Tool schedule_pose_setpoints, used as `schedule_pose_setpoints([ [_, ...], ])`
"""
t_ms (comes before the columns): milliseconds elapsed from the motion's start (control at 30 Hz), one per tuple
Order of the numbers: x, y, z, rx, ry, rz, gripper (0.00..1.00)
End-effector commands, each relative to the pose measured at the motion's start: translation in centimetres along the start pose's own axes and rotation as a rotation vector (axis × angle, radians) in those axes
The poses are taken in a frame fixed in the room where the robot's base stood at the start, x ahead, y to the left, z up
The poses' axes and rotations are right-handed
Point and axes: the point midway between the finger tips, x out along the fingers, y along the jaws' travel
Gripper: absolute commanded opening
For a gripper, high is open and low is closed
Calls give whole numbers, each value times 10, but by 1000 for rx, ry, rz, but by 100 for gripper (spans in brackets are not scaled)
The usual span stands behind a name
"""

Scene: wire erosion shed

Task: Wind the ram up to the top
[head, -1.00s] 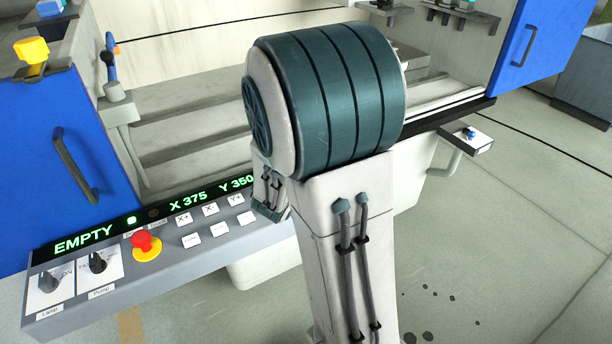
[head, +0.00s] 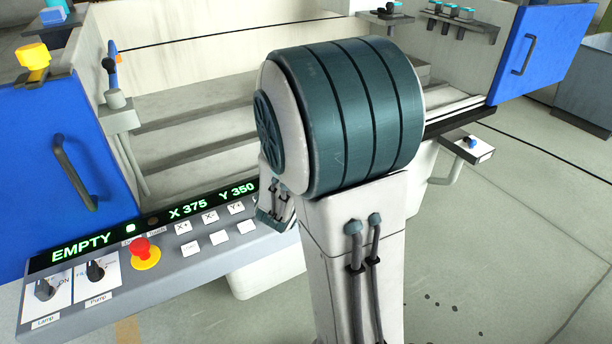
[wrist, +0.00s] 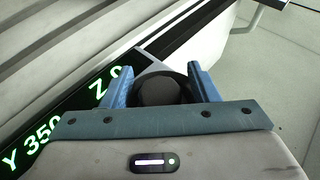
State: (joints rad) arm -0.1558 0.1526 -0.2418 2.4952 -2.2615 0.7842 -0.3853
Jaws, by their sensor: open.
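My gripper (wrist: 162,85) shows in the wrist view with its two blue fingers apart. A dark round thing (wrist: 163,90) shows between the fingers; I cannot tell whether it is a knob of the machine or whether the fingers touch it. The green display (wrist: 100,95) runs past it on the left and reads Y 350 and Z with a figure partly cut off. In the head view the display (head: 83,247) reads EMPTY, X 375, Y 350. I cannot pick out the ram.
The control panel (head: 120,290) carries a red stop button (head: 141,247), lamp and pump knobs and several white buttons. A blue door (head: 45,170) stands at left, another (head: 535,50) at right. A small shelf with a blue-topped switch (head: 471,142) juts out at right.

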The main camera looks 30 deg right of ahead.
Motion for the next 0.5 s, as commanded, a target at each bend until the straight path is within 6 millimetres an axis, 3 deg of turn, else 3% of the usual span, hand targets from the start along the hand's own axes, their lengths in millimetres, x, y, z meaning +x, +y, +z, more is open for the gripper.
schedule_pose_setpoints([
  [333, -3, 0, 1, 2, -2, -1, 55],
  [500, -23, 0, 3, 3, -3, 2, 55],
])
